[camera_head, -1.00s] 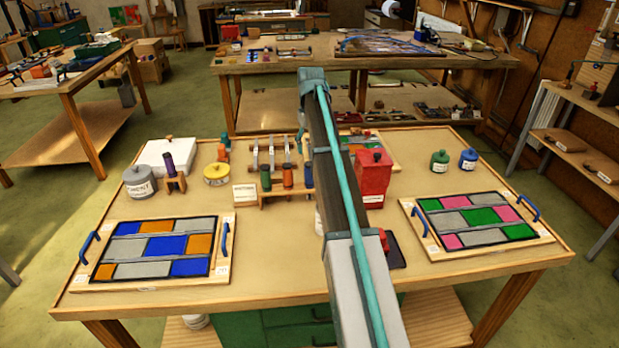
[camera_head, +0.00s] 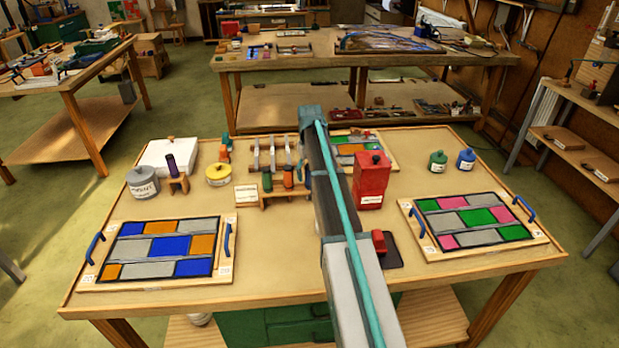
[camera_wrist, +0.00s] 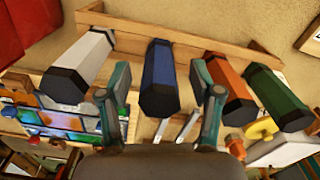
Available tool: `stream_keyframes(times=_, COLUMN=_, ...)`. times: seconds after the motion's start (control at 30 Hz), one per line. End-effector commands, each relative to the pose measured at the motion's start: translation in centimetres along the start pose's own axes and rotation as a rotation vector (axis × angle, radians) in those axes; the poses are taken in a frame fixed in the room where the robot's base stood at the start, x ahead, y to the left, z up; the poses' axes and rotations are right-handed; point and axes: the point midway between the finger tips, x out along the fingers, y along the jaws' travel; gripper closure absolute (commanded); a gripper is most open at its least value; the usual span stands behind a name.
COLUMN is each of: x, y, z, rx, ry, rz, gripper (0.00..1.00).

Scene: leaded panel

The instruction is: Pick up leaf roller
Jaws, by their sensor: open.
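A wooden rack on the bench holds several upright, dark-capped cylinders, and I cannot tell which one is the leaf roller. In the head view, the green cylinder (camera_head: 267,181) and orange cylinder (camera_head: 288,178) stand left of my arm, with the blue cylinder (camera_head: 300,175) partly behind it. In the wrist view, the white cylinder (camera_wrist: 77,66), blue cylinder (camera_wrist: 160,80), orange cylinder (camera_wrist: 229,88) and green cylinder (camera_wrist: 277,98) line the rack (camera_wrist: 190,38). My gripper (camera_wrist: 161,76) is open, its fingers either side of the blue cylinder in the picture; contact is not visible.
A red box (camera_head: 371,182) stands right of my arm. Leaded panels (camera_head: 160,247) (camera_head: 475,222) lie on both sides.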

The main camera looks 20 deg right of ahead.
Motion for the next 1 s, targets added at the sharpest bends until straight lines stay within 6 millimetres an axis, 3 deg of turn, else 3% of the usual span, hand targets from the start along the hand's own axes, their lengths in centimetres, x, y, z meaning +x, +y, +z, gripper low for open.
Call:
stream_keyframes(times=0.27, x=0.44, y=0.01, z=-0.01, rx=0.000, ry=0.001, rz=0.000, gripper=0.36)
stream_keyframes(times=0.67, x=0.42, y=0.01, z=-0.02, rx=0.000, ry=0.001, rz=0.000, gripper=1.00)
stream_keyframes(times=1.0, x=-0.06, y=0.02, z=-0.07, rx=0.000, ry=0.002, rz=0.000, gripper=1.00)
